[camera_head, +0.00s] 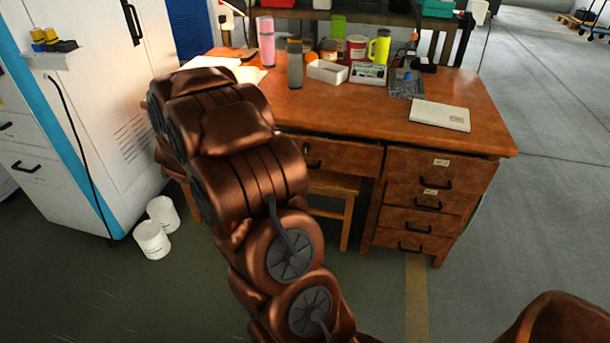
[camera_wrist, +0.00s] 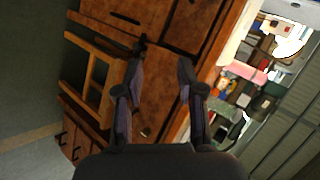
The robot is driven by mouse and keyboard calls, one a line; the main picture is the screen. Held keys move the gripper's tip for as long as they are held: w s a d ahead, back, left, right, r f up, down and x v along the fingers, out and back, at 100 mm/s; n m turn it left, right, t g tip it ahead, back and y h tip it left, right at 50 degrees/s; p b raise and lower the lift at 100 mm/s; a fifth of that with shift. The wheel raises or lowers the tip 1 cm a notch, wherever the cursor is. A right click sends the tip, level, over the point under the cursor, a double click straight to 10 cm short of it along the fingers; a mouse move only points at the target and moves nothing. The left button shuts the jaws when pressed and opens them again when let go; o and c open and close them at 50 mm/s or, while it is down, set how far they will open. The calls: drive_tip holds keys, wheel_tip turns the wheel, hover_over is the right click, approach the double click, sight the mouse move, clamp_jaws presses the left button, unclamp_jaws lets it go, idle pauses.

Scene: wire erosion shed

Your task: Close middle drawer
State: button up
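The wooden desk (camera_head: 455,100) has a wide middle drawer (camera_head: 345,157) under its top, partly hidden behind my arm in the head view. I cannot tell how far it stands out. In the wrist view, which is turned on its side, the brown drawer front (camera_wrist: 160,95) shows between and beyond my fingers. My gripper (camera_wrist: 160,75) is open and empty, with its fingers apart and pointing towards the desk front. Whether the fingertips touch the wood is not clear. In the head view my arm hides the gripper.
A wooden stool (camera_head: 347,187) stands under the desk. A stack of drawers (camera_head: 428,203) with dark handles is at the right. Bottles, a white box (camera_head: 328,71) and a notebook (camera_head: 440,115) lie on top.

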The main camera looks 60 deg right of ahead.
drive_tip(key=shift+s+d+f+m+g+h+b, duration=1.3)
drive_tip(key=shift+s+d+f, duration=1.2)
drive_tip(key=shift+d, duration=2.05)
drive_tip(key=shift+s+d+f+m+g+h+b, duration=0.65)
drive_tip(key=shift+s+d+f+m+g+h, duration=0.75)
drive_tip(key=shift+s+d+f+m, duration=2.15)
drive_tip(key=shift+s+d+f+m+g+h+b, duration=0.5)
drive_tip(key=shift+s+d+g+h+b, duration=1.25)
drive_tip(key=shift+d, duration=3.75)
drive_tip(key=shift+s+t+y+p, duration=0.25)
drive_tip(key=shift+s+y+p, duration=0.25)
drive_tip(key=shift+p, duration=0.25)
drive_tip(key=shift+c, duration=0.2)
clamp_jaws()
drive_tip(key=shift+f, duration=0.1)
